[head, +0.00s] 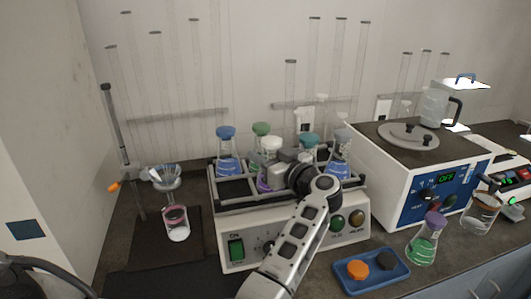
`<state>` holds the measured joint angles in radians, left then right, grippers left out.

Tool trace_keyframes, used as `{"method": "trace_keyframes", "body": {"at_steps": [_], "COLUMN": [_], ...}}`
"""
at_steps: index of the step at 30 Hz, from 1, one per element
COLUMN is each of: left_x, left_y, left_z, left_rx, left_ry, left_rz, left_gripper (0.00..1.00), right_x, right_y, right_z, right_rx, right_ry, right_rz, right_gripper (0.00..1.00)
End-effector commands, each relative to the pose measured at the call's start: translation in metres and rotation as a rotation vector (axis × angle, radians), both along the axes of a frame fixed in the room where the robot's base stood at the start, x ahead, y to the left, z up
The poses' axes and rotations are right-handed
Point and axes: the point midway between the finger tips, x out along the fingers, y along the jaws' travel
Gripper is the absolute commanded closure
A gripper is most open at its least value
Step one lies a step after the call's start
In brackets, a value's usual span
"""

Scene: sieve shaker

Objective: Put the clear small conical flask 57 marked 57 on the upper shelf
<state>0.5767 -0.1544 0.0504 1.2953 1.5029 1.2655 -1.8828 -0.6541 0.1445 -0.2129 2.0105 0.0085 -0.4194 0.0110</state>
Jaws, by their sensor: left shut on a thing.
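My left gripper (285,170) is over the middle of the rack on the shaker. It is shut on a small flask with a white cap (271,144); the gripper and wrist hide most of its body. No number can be read on any flask, so I cannot tell by its mark which is 57. Other flasks stand around it in the rack: a blue-capped one (226,141), a green-capped one (261,130), a teal-capped one (309,142) and a grey-blue-capped one (341,150). I cannot make out an upper shelf. My right gripper is out of view.
The white shaker (221,246) fills the middle of the bench. A white and blue device (380,190) with a jug (433,107) stands right. A blue tray (372,284) and a purple-capped green flask (425,243) are in front. A burette stand (117,130) is left; glass tubes line the wall.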

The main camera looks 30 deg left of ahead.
Motion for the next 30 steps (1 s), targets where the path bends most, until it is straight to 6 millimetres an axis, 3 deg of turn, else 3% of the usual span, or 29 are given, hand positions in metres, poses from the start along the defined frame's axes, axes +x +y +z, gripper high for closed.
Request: {"method": "trace_keyframes", "body": {"at_steps": [5,6,8,9,17,23,26,30], "left_x": [0.0,0.0,0.0,0.0,0.0,0.0,-0.005,-0.017], "left_y": [0.0,0.0,0.0,0.0,0.0,0.0,-0.02,-0.053], "left_z": [-0.002,-0.004,-0.003,-0.003,-0.004,-0.009,-0.006,-0.017], "left_rx": [0.0,-0.001,-0.001,-0.001,0.0,0.001,-0.006,-0.008], "left_ry": [-0.001,0.0,-0.001,-0.001,-0.001,-0.004,0.0,0.002], "left_rz": [0.0,0.0,0.0,0.0,0.0,0.001,-0.005,-0.003], "left_gripper": [0.89,0.59,0.43,0.4,0.4,0.4,0.4,0.4], "right_x": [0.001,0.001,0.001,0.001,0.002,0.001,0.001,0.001], "right_y": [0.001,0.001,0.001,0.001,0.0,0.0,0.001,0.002], "right_z": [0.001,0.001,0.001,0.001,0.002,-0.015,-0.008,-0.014], "right_rx": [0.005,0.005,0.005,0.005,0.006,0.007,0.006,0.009], "right_ry": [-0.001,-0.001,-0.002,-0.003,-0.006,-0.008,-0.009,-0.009], "right_rz": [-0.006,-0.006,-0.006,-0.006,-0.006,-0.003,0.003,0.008], "right_gripper": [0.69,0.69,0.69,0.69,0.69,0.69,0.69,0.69]}}
